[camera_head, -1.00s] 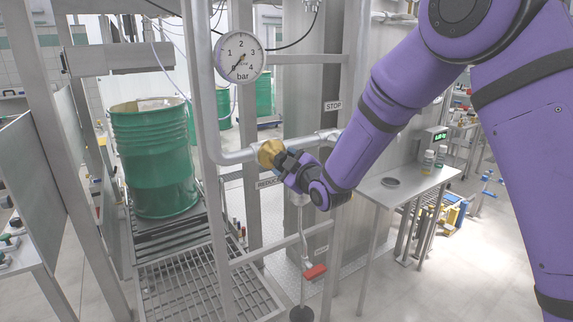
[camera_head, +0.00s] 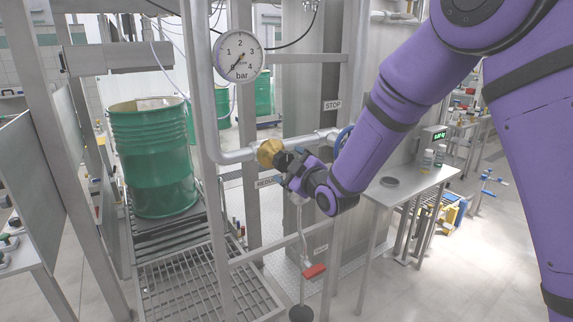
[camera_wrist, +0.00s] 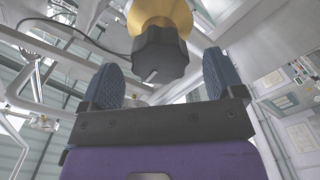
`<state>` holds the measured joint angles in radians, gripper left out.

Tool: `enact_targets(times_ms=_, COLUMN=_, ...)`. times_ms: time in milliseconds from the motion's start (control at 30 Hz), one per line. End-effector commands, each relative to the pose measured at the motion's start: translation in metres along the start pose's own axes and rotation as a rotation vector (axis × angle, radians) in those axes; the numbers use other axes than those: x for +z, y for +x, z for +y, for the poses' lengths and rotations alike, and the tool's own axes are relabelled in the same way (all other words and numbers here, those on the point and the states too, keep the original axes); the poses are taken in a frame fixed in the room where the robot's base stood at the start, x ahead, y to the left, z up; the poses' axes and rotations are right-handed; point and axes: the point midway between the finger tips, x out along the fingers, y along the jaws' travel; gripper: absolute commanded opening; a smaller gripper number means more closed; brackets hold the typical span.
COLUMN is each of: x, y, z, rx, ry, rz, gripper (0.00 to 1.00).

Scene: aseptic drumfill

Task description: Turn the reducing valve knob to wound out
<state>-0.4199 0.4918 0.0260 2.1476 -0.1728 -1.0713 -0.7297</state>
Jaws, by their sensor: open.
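The reducing valve has a brass body (camera_head: 269,152) on the grey pipe, and it also shows at the top of the wrist view (camera_wrist: 160,14). Its black knob (camera_wrist: 160,54) shows in the wrist view above and between my finger pads, with a small light pointer mark on its lower edge. In the head view the knob (camera_head: 284,161) is partly hidden by my gripper (camera_head: 289,170). My gripper, with two blue pads, is open in the wrist view (camera_wrist: 160,82) and holds nothing. The knob's lower end lies near the fingertips; I cannot tell if a pad touches it.
A round pressure gauge (camera_head: 239,57) marked in bar stands above the valve. The metal frame post (camera_head: 209,110) and pipe (camera_head: 305,142) run close to my gripper. A green drum (camera_head: 153,157) stands at left; a small table (camera_head: 412,184) is at right.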

Motion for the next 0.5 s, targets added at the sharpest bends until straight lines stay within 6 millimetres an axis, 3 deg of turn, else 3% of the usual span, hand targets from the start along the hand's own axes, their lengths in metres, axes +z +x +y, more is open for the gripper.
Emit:
enact_targets(times_ms=300, x=0.0, y=-0.059, z=0.001, rx=0.0, ry=-0.001, rz=-0.001, gripper=0.87)
enact_targets(times_ms=500, x=0.0, y=-0.079, z=0.0, rx=0.0, ry=-0.001, rz=-0.001, gripper=0.87)
